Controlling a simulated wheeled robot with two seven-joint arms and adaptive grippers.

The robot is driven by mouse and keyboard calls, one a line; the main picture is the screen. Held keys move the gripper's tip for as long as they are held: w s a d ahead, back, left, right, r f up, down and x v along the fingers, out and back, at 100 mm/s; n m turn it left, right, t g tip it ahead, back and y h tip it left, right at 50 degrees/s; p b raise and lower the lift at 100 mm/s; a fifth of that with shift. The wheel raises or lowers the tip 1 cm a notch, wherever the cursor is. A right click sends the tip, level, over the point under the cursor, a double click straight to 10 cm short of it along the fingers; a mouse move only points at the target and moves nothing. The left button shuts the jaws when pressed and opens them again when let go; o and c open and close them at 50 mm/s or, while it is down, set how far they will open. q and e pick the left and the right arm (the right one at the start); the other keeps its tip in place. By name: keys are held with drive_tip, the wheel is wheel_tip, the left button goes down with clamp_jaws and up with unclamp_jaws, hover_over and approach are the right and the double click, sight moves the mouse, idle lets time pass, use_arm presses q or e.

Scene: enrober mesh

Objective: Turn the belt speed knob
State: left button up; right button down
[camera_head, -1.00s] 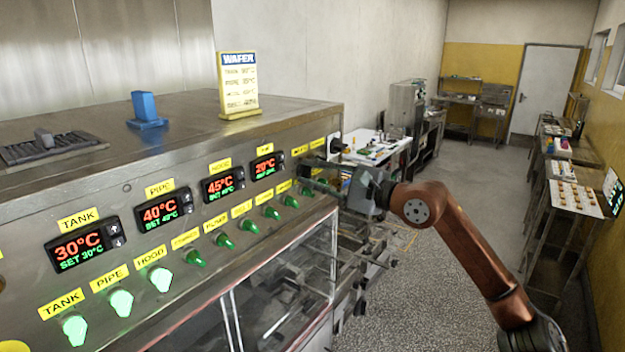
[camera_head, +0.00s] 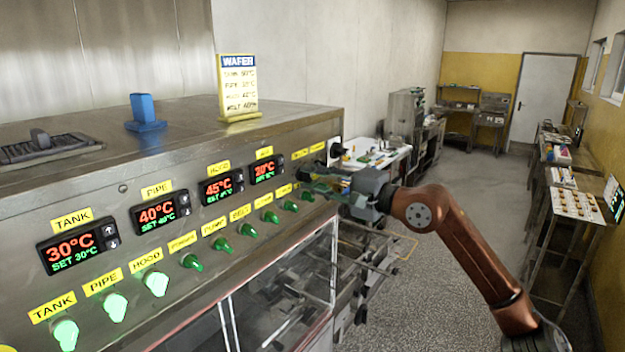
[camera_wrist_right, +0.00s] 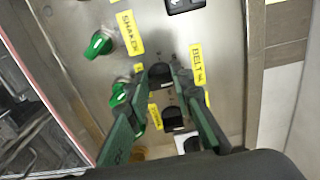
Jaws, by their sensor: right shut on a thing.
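The control panel (camera_head: 215,190) slopes across the left of the head view. My right gripper (camera_head: 308,170) is at its far right end. In the wrist view, the right gripper's green fingers (camera_wrist_right: 160,76) are shut on a dark knob (camera_wrist_right: 160,71), beside the yellow label (camera_wrist_right: 197,65) reading BELT. The fingers hide part of the knob, and its pointer direction cannot be told. In the head view the gripper covers the knob. My left gripper is not in view.
Green knobs (camera_wrist_right: 99,44) sit close beside the fingers, near the SHAKER label (camera_wrist_right: 130,34). Temperature displays (camera_head: 72,248) line the panel. A yellow WAFER sign (camera_head: 238,88) and a blue object (camera_head: 145,112) stand on top. The floor (camera_head: 440,270) to the right is open.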

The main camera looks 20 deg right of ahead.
drive_tip(key=c, duration=1.7)
unclamp_jaws()
